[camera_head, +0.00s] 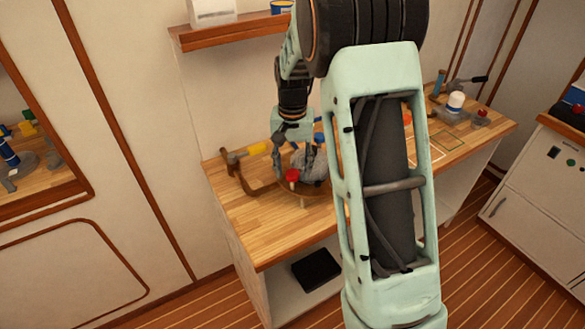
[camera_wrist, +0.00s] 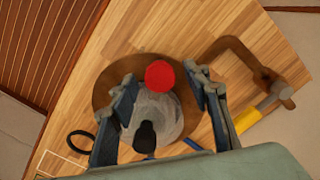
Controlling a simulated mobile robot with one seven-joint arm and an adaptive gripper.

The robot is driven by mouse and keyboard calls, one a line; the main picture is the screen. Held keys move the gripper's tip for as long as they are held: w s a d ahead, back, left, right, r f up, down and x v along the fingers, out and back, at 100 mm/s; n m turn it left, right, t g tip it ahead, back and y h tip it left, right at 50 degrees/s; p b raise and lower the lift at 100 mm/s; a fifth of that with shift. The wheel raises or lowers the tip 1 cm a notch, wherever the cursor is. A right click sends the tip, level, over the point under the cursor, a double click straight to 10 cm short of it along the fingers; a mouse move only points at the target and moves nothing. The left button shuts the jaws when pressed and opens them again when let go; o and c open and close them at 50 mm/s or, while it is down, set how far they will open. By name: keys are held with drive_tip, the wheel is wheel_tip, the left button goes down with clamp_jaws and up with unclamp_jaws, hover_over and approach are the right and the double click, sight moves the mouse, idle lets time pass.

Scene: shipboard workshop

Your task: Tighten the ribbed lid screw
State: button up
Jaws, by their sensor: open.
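A grey, dome-like body (camera_wrist: 170,112) sits on a round brown base (camera_wrist: 105,97) on the wooden bench. A red round knob (camera_wrist: 159,74) stands at one side of it, and a black knob (camera_wrist: 145,137) at the other. I cannot tell from the pictures which part is the ribbed lid screw; no ribs can be made out. In the head view the red knob (camera_head: 292,175) and grey body (camera_head: 318,166) show low beside my gripper (camera_head: 301,164). My gripper (camera_wrist: 161,78) is open above them, one finger on each side, with nothing held. Contact cannot be told.
A white-topped container (camera_head: 455,102) and other tools stand at the bench's far right. The bench's front left (camera_head: 262,232) is clear.

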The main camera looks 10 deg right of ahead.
sight(292, 173)
wheel_tip(292, 173, up, 12)
idle(0.5)
